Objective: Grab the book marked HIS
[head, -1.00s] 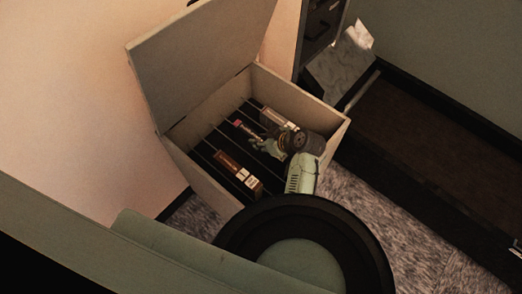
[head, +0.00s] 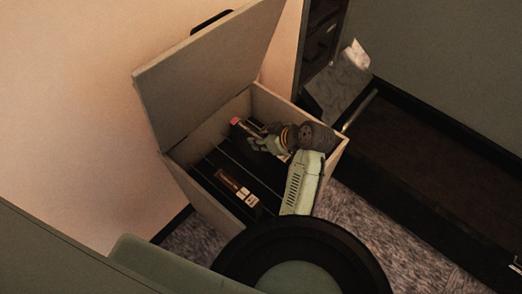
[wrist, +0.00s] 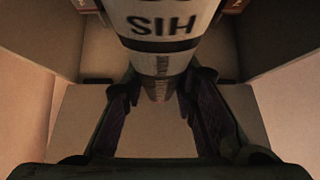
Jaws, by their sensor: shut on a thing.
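The book marked HIS (wrist: 162,24) fills the top middle of the wrist view, its pale band with dark letters upside down. Dark bands and a narrower lower part run down between the fingers. My gripper (wrist: 160,112) has a finger on each side and is shut on it. In the head view my gripper (head: 256,143) is over the open box (head: 214,207), at a slim book with a reddish end (head: 236,122). The lettering cannot be read there, and the gripper hides part of that book.
A brown book with a pale label (head: 234,186) lies in the box among dark dividers. The raised lid (head: 205,80) stands at the back left. A dark cabinet (head: 322,35) and a grey slanted panel (head: 340,85) stand behind to the right.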

